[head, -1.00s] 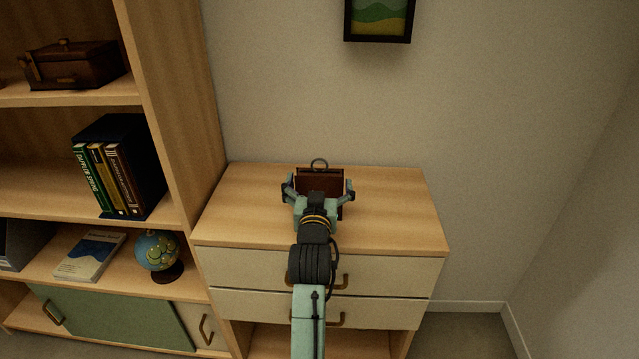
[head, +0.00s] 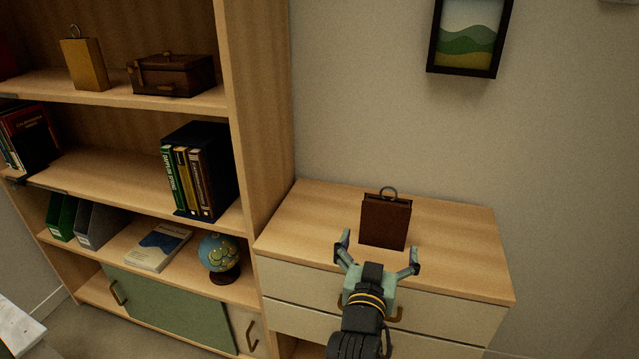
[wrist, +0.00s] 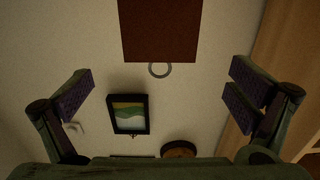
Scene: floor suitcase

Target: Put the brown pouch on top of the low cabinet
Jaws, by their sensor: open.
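The brown pouch (head: 385,221) stands upright on top of the low cabinet (head: 460,246), with a metal ring at its top. In the wrist view the pouch (wrist: 160,28) shows at the top middle, with its ring below it, beyond the fingers. My gripper (head: 377,256) is open and empty, in front of the pouch and apart from it. In the wrist view my gripper (wrist: 160,95) has its fingers spread wide with nothing between them.
A tall shelf (head: 262,150) stands against the cabinet's left side. It holds a globe (head: 219,253), books (head: 187,182), a brown case (head: 172,74) and a yellow pouch-like item (head: 84,65). A framed picture (head: 467,38) hangs above. The cabinet top around the pouch is clear.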

